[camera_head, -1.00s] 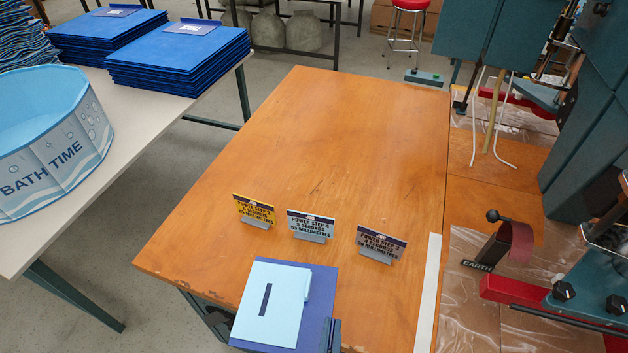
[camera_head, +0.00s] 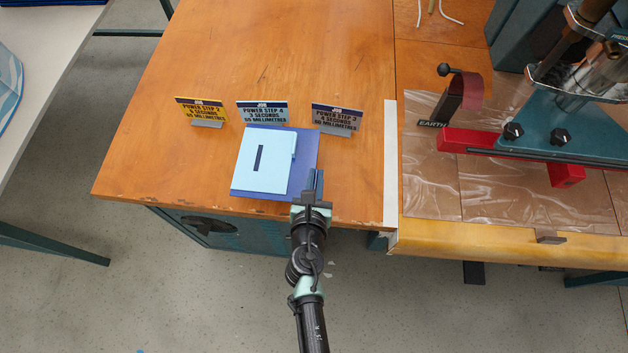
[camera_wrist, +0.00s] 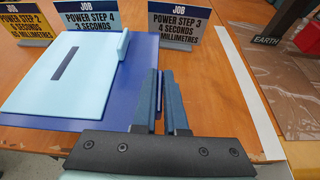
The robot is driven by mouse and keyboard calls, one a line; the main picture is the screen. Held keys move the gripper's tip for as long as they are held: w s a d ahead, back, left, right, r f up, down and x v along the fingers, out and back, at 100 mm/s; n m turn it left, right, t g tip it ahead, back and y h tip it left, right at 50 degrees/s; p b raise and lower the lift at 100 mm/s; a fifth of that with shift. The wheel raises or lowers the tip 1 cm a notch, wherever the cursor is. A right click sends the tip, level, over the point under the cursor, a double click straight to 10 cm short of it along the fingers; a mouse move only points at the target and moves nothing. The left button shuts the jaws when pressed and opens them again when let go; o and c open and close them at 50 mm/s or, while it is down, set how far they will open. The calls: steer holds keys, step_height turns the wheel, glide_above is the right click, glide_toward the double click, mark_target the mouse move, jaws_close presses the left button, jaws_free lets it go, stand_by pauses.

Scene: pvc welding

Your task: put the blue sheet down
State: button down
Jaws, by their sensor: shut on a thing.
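The blue sheet (camera_head: 306,152) is dark blue and lies flat, or nearly so, at the front of the wooden table, just before the middle job sign. A light blue panel (camera_head: 270,178) with a dark slot and a small raised strip lies on it and covers most of it. Both also show in the wrist view, the blue sheet (camera_wrist: 138,88) under the panel (camera_wrist: 40,92). My gripper (camera_head: 314,180) is at the sheet's front right, its fingers (camera_wrist: 166,100) shut on the right edge of the sheet. Whether the sheet fully touches the table is unclear.
A white strip (camera_head: 390,165) runs along the table's right side. A red and teal machine (camera_head: 540,135) stands right. The table (camera_head: 270,50) behind the signs is clear.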

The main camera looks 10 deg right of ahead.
steer(key=shift+f+b, duration=1.85)
steer(key=shift+f, duration=0.8)
steer(key=shift+f, duration=0.15)
steer(key=c, duration=1)
jaws_free()
steer(key=shift+o, duration=0.2)
